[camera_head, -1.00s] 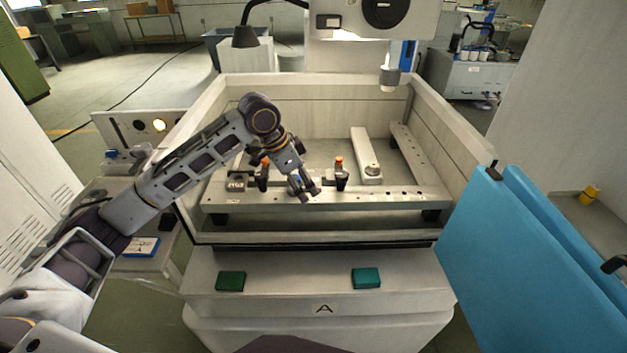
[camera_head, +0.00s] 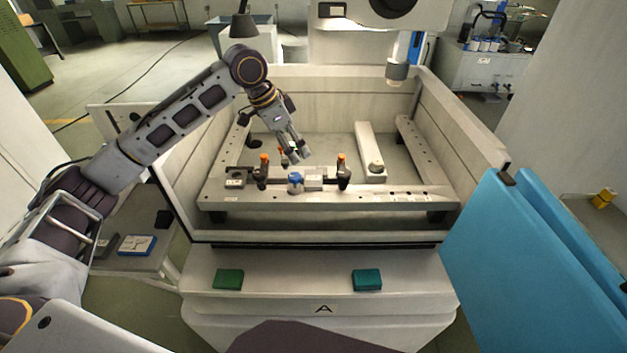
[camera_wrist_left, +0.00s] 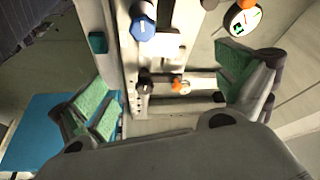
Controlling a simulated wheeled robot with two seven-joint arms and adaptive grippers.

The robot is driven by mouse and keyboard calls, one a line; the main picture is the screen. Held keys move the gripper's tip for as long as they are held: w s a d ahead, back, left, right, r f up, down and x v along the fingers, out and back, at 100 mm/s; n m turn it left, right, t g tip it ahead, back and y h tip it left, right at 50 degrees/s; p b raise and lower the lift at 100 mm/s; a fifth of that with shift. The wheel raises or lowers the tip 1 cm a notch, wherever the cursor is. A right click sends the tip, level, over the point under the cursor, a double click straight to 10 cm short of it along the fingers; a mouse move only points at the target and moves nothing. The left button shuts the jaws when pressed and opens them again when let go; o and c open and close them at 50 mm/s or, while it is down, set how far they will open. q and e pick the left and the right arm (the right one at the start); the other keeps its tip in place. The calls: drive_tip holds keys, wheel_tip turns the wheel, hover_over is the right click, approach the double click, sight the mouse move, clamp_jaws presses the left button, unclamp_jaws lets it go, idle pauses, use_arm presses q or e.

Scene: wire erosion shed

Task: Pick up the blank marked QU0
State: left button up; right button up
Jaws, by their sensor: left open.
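My left gripper (camera_head: 296,158) is open and empty above the work rail (camera_head: 405,197) in the machine tank. Its green-padded fingers stand wide apart in the left wrist view (camera_wrist_left: 168,98). On the rail, a grey block with a small label (camera_head: 235,181) sits at the left. Another labelled grey block (camera_head: 314,181) sits between a blue-topped knob (camera_head: 295,180) and the right orange-topped clamp (camera_head: 343,172). The markings are too small to read, so I cannot tell which is QU0. The blue knob also shows in the left wrist view (camera_wrist_left: 143,28). My right gripper is out of view.
The left orange-topped clamp (camera_head: 261,171) stands near the left block. Tank walls (camera_head: 460,130) surround the rail, and a nozzle (camera_head: 396,71) hangs above at the right. Green (camera_head: 228,279) and teal (camera_head: 367,280) blocks lie on the front ledge. Blue doors (camera_head: 540,255) stand at the right.

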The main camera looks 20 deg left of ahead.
use_arm(q)
drive_tip(key=shift+w+d+f, duration=0.15)
drive_tip(key=shift+d+f, duration=0.05)
drive_tip(key=shift+f, duration=0.4)
hover_over(313, 178)
drive_tip(key=s+a, duration=0.1)
drive_tip(key=a, duration=0.1)
wheel_tip(313, 178, down, 7)
drive_tip(key=shift+s+r, duration=0.15)
drive_tip(key=shift+r, duration=0.05)
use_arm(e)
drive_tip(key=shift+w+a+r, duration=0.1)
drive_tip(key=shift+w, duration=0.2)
use_arm(q)
drive_tip(key=shift+f, duration=0.15)
drive_tip(key=shift+p+x, duration=0.35)
drive_tip(key=shift+x, duration=1.6)
drive_tip(key=shift+d+f, duration=0.3)
drive_tip(key=shift+f, duration=0.15)
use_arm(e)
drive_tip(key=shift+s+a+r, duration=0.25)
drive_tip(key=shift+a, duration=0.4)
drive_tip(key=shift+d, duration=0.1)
